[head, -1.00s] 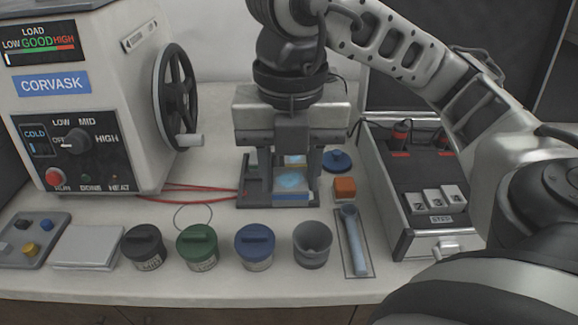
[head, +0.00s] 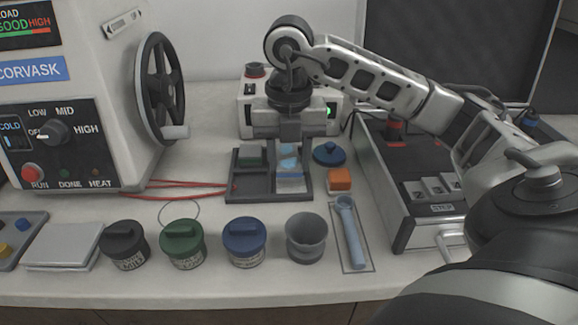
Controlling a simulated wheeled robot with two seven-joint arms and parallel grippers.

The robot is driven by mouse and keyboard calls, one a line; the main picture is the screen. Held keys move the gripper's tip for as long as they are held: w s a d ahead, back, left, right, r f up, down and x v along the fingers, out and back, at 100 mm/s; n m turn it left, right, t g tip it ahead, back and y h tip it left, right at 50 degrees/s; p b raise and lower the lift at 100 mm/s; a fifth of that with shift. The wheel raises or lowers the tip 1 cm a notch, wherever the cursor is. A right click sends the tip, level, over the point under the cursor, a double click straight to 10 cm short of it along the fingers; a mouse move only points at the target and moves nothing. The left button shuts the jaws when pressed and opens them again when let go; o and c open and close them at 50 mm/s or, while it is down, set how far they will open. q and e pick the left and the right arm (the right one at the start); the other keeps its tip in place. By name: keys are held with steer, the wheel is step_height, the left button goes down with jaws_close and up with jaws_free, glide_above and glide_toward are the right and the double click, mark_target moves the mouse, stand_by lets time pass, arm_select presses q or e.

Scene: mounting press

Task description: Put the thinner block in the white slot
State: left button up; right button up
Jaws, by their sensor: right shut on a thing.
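My right gripper (head: 290,158) comes down over the right part of a dark tray (head: 254,188). It is shut on a small pale blue block (head: 289,164), partly hidden by the fingers. Just below it in the tray is a whitish-blue slot (head: 290,184); I cannot tell whether the block touches it. An orange block (head: 340,180) stands on the table right of the tray. My left gripper is out of view.
A blue round lid (head: 330,154) lies behind the orange block. Black, green (head: 183,250) and blue jars, a grey cup (head: 306,240) and a blue spoon (head: 351,235) line the front. The press (head: 70,100) stands left, a switch box (head: 420,220) right. Red cables lie left of the tray.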

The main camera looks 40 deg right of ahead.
steer(key=shift+f, duration=0.95)
steer(key=shift+f, duration=0.2)
steer(key=o, duration=1.3)
